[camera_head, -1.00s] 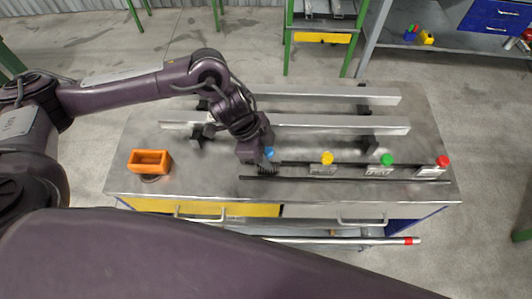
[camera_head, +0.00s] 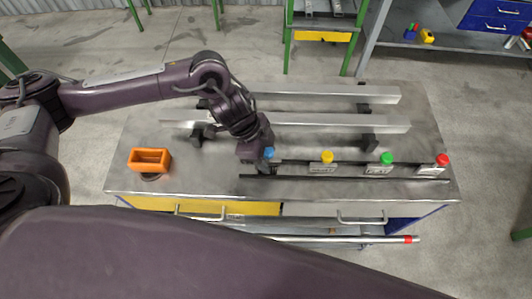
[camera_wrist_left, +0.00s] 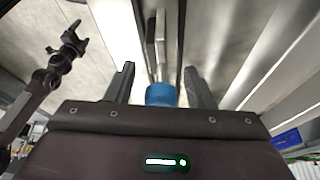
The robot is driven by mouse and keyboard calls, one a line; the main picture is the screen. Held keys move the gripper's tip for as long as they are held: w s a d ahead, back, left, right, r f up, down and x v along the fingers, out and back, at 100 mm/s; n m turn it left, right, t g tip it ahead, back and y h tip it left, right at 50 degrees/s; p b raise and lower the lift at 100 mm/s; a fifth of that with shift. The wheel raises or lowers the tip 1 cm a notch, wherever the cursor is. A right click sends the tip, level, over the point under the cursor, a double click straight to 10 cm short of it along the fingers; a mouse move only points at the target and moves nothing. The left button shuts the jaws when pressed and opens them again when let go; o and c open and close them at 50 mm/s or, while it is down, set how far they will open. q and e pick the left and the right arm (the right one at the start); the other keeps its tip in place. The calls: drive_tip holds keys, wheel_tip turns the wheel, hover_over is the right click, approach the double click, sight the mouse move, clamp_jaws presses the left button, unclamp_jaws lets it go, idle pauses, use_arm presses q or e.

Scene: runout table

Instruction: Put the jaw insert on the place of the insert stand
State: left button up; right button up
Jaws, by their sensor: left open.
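My left gripper (camera_head: 265,163) is low over the near part of the table, at the blue-topped piece (camera_head: 269,153) at the left end of a row. In the left wrist view, its two dark fingers (camera_wrist_left: 160,88) are apart, with the blue cap (camera_wrist_left: 160,95) between them; I cannot tell whether they touch it. An orange open-topped rectangular holder (camera_head: 149,160) stands on a dark round base at the table's left. I cannot tell for certain which piece is the jaw insert or the insert stand.
Yellow-capped (camera_head: 327,157), green-capped (camera_head: 386,158) and red-capped (camera_head: 442,160) pieces stand to the right along a dark rail (camera_head: 350,178). Two long metal bars (camera_head: 340,122) lie behind on supports. The table top (camera_head: 205,178) is clear between the orange holder and the gripper.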

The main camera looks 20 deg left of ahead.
use_arm(q)
drive_tip(key=shift+a+r, duration=0.15)
drive_tip(key=shift+r, duration=0.3)
drive_tip(key=b+v, duration=0.2)
drive_tip(key=v, duration=0.9)
drive_tip(key=shift+b, duration=0.3)
